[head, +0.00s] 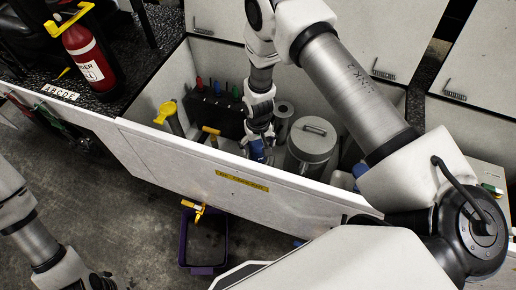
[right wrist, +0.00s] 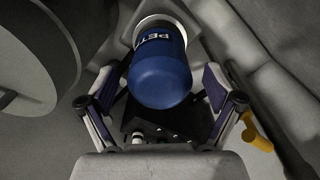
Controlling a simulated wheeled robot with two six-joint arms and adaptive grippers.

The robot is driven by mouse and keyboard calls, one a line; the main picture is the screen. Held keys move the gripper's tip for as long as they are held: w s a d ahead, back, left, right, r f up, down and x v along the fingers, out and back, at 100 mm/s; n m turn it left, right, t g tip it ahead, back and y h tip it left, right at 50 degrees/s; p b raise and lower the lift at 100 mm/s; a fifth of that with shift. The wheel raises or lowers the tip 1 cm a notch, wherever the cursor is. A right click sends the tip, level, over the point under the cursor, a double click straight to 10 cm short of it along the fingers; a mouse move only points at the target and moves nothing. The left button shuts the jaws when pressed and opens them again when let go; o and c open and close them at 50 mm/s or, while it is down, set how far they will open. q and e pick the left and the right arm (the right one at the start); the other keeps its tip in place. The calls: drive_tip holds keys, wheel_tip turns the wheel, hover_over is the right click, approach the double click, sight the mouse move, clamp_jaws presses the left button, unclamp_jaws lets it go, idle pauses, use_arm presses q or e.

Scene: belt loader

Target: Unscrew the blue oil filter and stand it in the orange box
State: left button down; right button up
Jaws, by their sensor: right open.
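The blue oil filter (right wrist: 160,72) shows large in the right wrist view, with white letters on its side and its far end at a pale round mount (right wrist: 160,22). In the head view a small blue part of it (head: 257,151) shows below my right gripper (head: 261,138), inside the open bay. My right gripper (right wrist: 159,88) is open, with one finger on each side of the filter. I cannot tell whether they touch it. My left arm is at the lower left, and its gripper (head: 101,281) is only partly in view at the bottom edge. I see no orange box.
A white wall panel (head: 190,165) closes the bay's near side. A grey lidded canister (head: 312,141) stands close to the right gripper. A purple bin (head: 203,268) stands on the floor below. A red extinguisher (head: 89,57) stands at the upper left.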

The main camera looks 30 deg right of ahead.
drive_tip(key=m, duration=2.5)
drive_tip(key=shift+c, duration=0.3)
